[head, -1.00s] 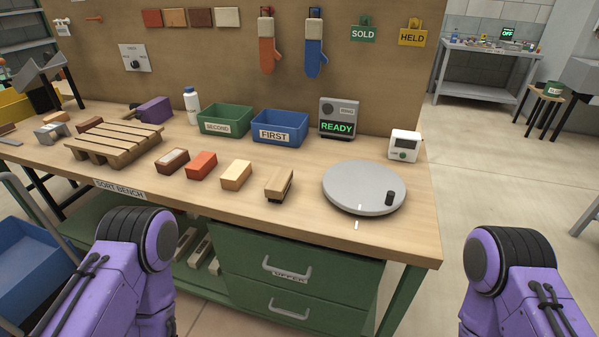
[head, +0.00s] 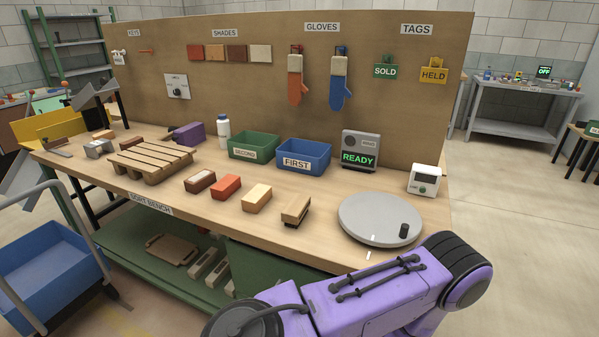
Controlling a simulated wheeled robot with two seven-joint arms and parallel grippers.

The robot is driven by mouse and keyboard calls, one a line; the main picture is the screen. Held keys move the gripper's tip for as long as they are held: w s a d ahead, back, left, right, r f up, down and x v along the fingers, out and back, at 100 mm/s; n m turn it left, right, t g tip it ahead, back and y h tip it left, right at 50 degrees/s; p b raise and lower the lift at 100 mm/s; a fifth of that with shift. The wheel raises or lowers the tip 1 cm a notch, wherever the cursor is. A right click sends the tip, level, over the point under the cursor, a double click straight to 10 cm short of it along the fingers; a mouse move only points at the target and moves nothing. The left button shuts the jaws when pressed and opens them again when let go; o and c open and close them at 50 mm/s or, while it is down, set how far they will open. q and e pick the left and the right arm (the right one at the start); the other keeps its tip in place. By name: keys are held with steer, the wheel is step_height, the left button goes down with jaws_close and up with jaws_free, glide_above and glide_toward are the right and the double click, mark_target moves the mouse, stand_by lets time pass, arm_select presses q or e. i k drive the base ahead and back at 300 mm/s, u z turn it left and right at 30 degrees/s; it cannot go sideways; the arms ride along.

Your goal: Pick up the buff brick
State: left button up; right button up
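The buff brick (head: 257,198) lies on the front part of the wooden sort bench (head: 330,257). It sits in a loose row, right of a red brick (head: 226,187) and left of a wooden block-like thing with a dark underside (head: 296,211), perhaps a brush. A dark brown brick with a pale top (head: 200,181) is at the row's left end. Nothing touches the buff brick. Neither of my grippers is in view. Only a purple link of my arm shows at the bottom, in front of the bench.
A round grey turntable (head: 379,219) with a black knob stands at the right. Behind the row are a green bin (head: 254,146), a blue bin (head: 303,156) and a READY display (head: 360,151). A slatted wooden pallet (head: 150,161) is at the left.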

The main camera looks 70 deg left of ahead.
mark_target(253, 201)
steer(key=k, duration=0.95)
steer(key=u, duration=0.1)
